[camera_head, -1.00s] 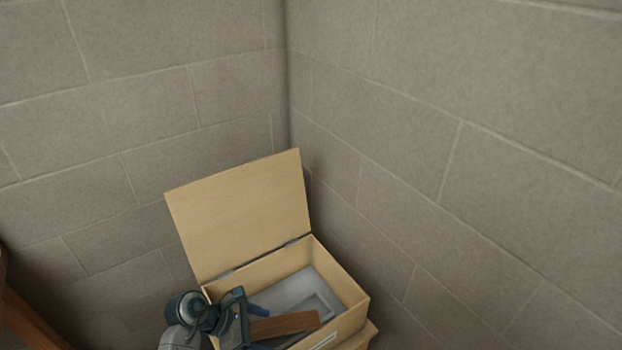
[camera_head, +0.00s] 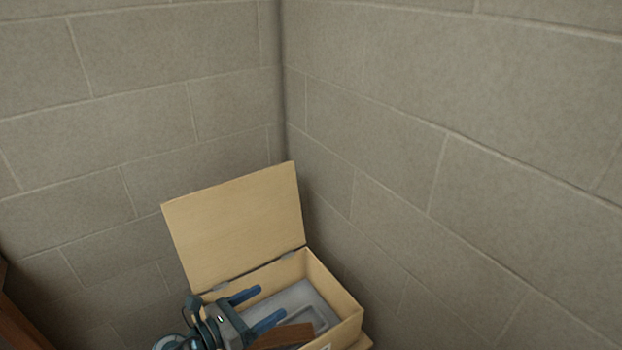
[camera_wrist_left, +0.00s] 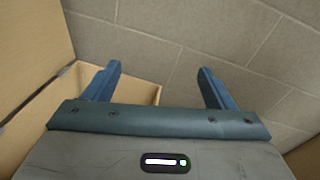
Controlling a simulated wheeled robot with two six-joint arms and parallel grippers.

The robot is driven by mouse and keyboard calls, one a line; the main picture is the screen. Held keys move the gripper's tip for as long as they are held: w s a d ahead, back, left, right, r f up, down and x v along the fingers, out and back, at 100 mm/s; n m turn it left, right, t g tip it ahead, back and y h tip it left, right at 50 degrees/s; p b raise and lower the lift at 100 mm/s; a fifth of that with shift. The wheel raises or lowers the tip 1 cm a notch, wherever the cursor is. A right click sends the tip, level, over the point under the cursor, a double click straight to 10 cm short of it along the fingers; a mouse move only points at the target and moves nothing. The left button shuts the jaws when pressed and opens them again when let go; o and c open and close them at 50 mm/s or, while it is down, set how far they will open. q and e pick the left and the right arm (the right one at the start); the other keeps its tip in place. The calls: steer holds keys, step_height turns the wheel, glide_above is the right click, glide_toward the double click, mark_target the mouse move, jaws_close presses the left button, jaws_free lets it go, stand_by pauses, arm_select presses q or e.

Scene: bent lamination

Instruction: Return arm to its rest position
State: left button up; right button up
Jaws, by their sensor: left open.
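My left gripper (camera_head: 257,308) is at the near left side of an open wooden box (camera_head: 343,300), with its two blue fingers spread apart over the box opening. Nothing is between the fingers. A brown wooden piece (camera_head: 284,337) lies in the box, just below and right of the fingers and partly hidden at the picture's bottom edge. In the left wrist view the two fingers (camera_wrist_left: 160,85) are wide apart and empty, with part of the box (camera_wrist_left: 140,90) behind the left finger. My right gripper is in neither view.
The hinged lid (camera_head: 235,225) of the box stands raised at the back. A grey tray-like insert (camera_head: 318,308) lies inside. Block walls (camera_head: 480,200) meet in a corner right behind the box. A brown wooden edge (camera_head: 18,322) is at the far left.

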arm_select(q)
steer(key=s+a+r+n+t+y, duration=0.1)
steer(key=a+r+n+t+y, duration=0.45)
steer(key=n, duration=0.55)
steer(key=a+r+n+t+y, duration=0.3)
steer(key=a+n+t+y, duration=0.3)
steer(key=a+n, duration=0.4)
steer(key=s+a+f+n+g+y, duration=0.7)
steer(key=f+n+g+y, duration=0.15)
steer(key=n, duration=0.75)
steer(key=s+d+f+n+g+h, duration=0.3)
steer(key=s+f+g, duration=0.2)
steer(key=s, duration=0.3)
steer(key=s+d+f+n+g+h, duration=0.3)
steer(key=s+f+g, duration=0.15)
steer(key=s, duration=0.45)
step_height(320, 180, down, 32)
steer(key=w+a+g+b, duration=0.1)
steer(key=a+g+b, duration=0.15)
steer(key=b, duration=0.25)
steer(key=s+f+b, duration=0.1)
steer(key=s+f, duration=0.5)
steer(key=f, duration=0.3)
steer(key=s+a+f+b, duration=0.1)
steer(key=s+f+b, duration=0.1)
steer(key=s+f, duration=0.4)
steer(key=s+f+b, duration=0.2)
steer(key=s+f, duration=0.4)
steer(key=f, duration=0.6)
steer(key=shift+a+g, duration=0.3)
